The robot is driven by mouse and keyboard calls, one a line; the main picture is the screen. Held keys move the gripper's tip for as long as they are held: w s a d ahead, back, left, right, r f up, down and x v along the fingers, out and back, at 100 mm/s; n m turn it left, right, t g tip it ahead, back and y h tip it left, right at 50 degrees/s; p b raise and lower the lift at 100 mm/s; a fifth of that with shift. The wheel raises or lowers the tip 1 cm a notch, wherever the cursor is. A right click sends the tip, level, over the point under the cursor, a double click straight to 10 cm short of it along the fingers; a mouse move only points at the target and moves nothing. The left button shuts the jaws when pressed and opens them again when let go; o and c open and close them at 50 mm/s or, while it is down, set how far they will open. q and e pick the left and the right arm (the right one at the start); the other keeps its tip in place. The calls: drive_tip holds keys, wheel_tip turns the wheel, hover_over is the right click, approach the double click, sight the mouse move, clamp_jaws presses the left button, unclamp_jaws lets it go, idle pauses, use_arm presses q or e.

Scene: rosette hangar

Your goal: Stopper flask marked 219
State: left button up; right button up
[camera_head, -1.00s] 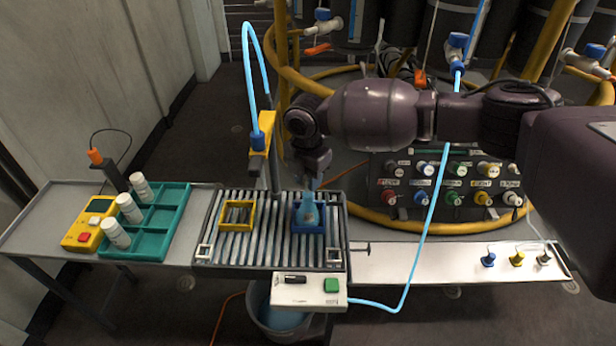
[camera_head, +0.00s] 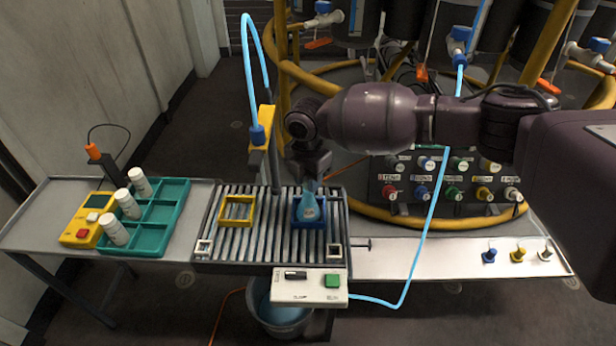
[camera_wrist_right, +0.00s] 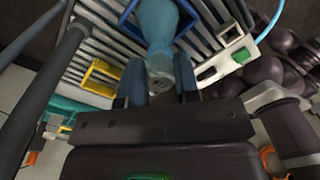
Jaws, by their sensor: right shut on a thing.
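A light-blue flask (camera_head: 309,208) with a small label, too small to read, stands in the blue square frame (camera_head: 297,222) on the slatted platform. My right gripper (camera_head: 311,178) reaches down from above and is shut on the flask's neck. In the right wrist view the flask (camera_wrist_right: 158,30) lies between the two fingers (camera_wrist_right: 155,95), its neck toward the palm. I cannot tell whether its base touches the slats. Small blue (camera_head: 489,256), yellow (camera_head: 518,255) and white (camera_head: 546,254) stoppers stand on the white shelf at right. My left gripper is not in view.
An empty yellow frame (camera_head: 222,212) sits left of the flask. A yellow nozzle (camera_head: 262,128) on a post stands close to my right gripper. A green tray (camera_head: 177,216) with white bottles is at left. A control box (camera_head: 310,293) is in front. The white shelf's middle is clear.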

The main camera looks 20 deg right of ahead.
drive_tip(key=shift+f, duration=0.4)
idle(0.5)
drive_tip(key=o, duration=1.4)
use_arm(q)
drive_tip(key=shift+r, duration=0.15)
use_arm(e)
drive_tip(key=shift+r, duration=0.2)
drive_tip(key=shift+r+p, duration=0.55)
drive_tip(key=shift+r, duration=0.7)
drive_tip(key=shift+r+p, duration=0.6)
drive_tip(key=shift+r, duration=1)
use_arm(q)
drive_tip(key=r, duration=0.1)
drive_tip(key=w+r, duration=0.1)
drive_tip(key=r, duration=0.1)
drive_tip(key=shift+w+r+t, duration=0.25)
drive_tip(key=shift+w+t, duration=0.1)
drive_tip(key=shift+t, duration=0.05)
use_arm(e)
drive_tip(key=shift+c, duration=0.7)
clamp_jaws()
